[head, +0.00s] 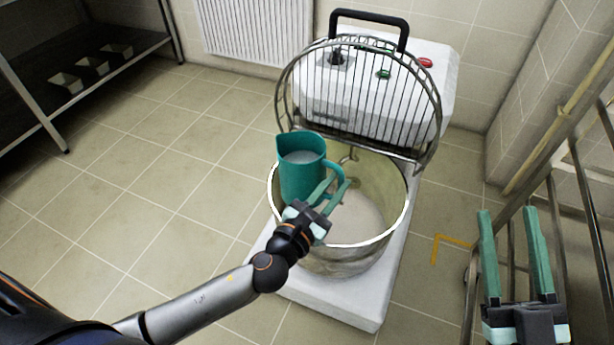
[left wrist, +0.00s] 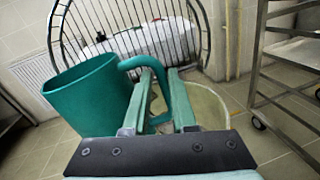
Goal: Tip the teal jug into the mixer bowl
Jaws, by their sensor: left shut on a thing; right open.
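The teal jug (head: 300,176) is held at the left rim of the mixer bowl, close to upright, with pale contents inside. It also shows in the left wrist view (left wrist: 86,98). My left gripper (head: 330,190) is shut on the jug's handle (left wrist: 150,66). The metal mixer bowl (head: 343,258) stands below and to the right of the jug, with pale material in its bottom. Part of the bowl is hidden by the jug and my left gripper. My right gripper (head: 517,255) is open and empty at the right, apart from the bowl.
The wire guard (head: 365,95) is raised behind the bowl, in front of the white mixer body (head: 440,85). A metal rack (head: 590,190) stands at the right. A dark shelf (head: 90,65) with small trays is at the back left. The tiled floor at left is clear.

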